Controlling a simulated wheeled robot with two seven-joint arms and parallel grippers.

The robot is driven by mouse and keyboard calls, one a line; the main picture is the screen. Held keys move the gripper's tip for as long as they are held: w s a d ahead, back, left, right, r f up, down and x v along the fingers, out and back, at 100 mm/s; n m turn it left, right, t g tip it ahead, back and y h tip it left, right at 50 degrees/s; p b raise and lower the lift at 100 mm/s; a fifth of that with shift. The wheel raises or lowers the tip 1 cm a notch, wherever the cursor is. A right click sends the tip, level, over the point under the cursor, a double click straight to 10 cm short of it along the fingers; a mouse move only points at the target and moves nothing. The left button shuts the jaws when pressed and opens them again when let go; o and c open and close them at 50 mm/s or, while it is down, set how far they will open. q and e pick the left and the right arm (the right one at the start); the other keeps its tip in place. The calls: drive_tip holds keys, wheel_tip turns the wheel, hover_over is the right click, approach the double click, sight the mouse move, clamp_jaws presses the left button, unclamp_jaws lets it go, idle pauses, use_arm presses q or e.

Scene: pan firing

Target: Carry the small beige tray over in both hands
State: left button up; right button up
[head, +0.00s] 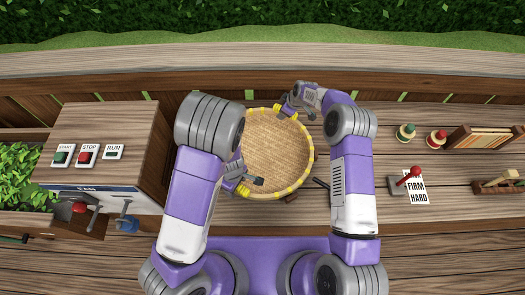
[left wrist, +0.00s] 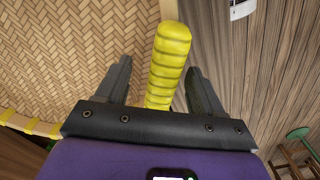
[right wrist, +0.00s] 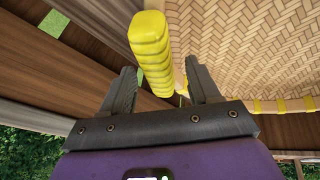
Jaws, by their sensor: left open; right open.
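The beige tray (head: 280,150) is round and woven, with a yellow-marked rim, and lies on the wooden counter between my arms. My left gripper (head: 250,183) is at the tray's lower left edge. In the left wrist view its open jaws (left wrist: 162,85) stand either side of a yellow wrapped handle (left wrist: 168,60). My right gripper (head: 290,112) is at the tray's upper edge. In the right wrist view its open jaws (right wrist: 158,88) stand either side of another yellow handle (right wrist: 151,50). My left arm hides the tray's left side.
A wooden box (head: 110,135) with START, STOP and RUN buttons stands at left. A red-knobbed lever (head: 405,180) by a FIRM/HARD card, two small knobbed pieces (head: 405,132) and a wooden rack (head: 485,138) are at right. A dark object (head: 321,183) lies just right of the tray.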

use_arm(q)
clamp_jaws()
use_arm(e)
clamp_jaws()
use_arm(q)
drive_tip(key=shift+r, duration=0.15)
use_arm(e)
drive_tip(key=shift+w+r, duration=0.1)
drive_tip(key=shift+r, duration=0.1)
